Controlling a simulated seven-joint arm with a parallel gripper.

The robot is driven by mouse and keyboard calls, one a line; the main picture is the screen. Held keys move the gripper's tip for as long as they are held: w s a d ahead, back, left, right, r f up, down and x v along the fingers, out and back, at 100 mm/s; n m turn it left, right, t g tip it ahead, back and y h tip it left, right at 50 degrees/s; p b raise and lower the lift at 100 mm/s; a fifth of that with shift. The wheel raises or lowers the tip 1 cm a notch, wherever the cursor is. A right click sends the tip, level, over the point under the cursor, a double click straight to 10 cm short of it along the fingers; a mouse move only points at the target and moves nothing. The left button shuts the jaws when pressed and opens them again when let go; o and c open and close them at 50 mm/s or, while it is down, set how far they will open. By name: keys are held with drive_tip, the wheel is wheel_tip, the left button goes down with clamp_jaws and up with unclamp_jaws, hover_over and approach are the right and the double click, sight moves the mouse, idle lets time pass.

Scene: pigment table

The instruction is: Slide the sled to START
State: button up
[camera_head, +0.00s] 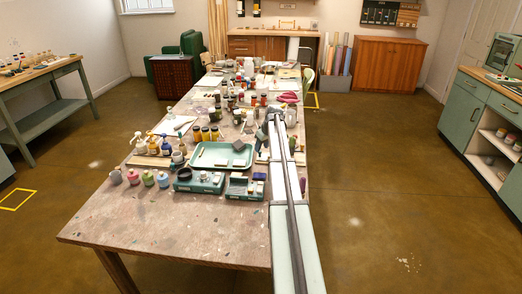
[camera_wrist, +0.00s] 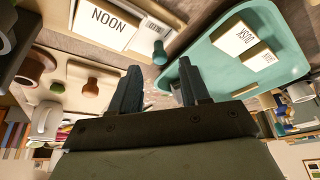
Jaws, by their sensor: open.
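My gripper (camera_wrist: 160,75) is open in the wrist view, with two dark fingers apart and nothing seen between them. It is over the table, close to the green tray (camera_wrist: 208,62) on the right of that view. A block marked DUSK (camera_wrist: 243,38) lies in the tray. A white card marked NOON (camera_wrist: 104,22) sits at the upper left. The tray also shows in the head view (camera_head: 208,164), near the middle of the table. I cannot make out a sled or a START mark in either view.
The long table (camera_head: 150,225) is crowded with jars, bottles and small boxes from its middle to its far end. Its near left part is bare. Two green boxes (camera_head: 200,184) stand in front of the tray. In the wrist view a mug (camera_wrist: 46,119) is at the left.

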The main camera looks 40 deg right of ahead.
drive_tip(key=shift+x, duration=1.45)
drive_tip(key=shift+c, duration=0.2)
clamp_jaws()
